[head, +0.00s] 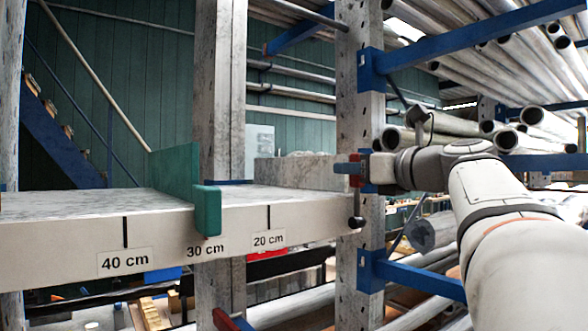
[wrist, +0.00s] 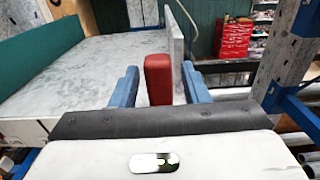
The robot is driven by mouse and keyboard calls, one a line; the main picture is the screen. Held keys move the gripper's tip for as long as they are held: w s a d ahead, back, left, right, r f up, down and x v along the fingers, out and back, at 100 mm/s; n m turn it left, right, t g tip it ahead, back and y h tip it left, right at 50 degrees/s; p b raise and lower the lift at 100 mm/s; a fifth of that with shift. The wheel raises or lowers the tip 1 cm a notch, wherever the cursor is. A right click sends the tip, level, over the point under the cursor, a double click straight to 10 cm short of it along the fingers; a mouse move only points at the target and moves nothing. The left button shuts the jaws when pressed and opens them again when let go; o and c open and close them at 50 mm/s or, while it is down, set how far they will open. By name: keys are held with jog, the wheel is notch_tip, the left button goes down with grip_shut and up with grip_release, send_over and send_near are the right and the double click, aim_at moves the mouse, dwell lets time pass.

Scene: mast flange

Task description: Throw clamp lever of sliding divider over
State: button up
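A green divider (head: 207,208) stands upright on the grey shelf (head: 75,205) near the 30 cm mark; its green face is at the left of the wrist view (wrist: 40,52). A grey upright plate (head: 300,172) stands further right, past the 20 cm mark. A red block (wrist: 158,80), perhaps part of the clamp, stands beside that plate. My gripper (wrist: 160,87) is open, its blue fingers either side of the red block, with gaps showing. In the head view my gripper (head: 352,170) is at the plate's right end. A black ball knob (head: 356,222) hangs just below it.
A grey rack post (head: 360,100) with blue arms stands close behind my gripper. Metal pipes (head: 500,60) fill the rack at right. A red cabinet (wrist: 235,34) is in the background. The shelf top between the green divider and the grey plate is clear.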

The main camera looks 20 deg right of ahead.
jog(key=c, duration=0.6)
jog(key=shift+c, duration=0.2)
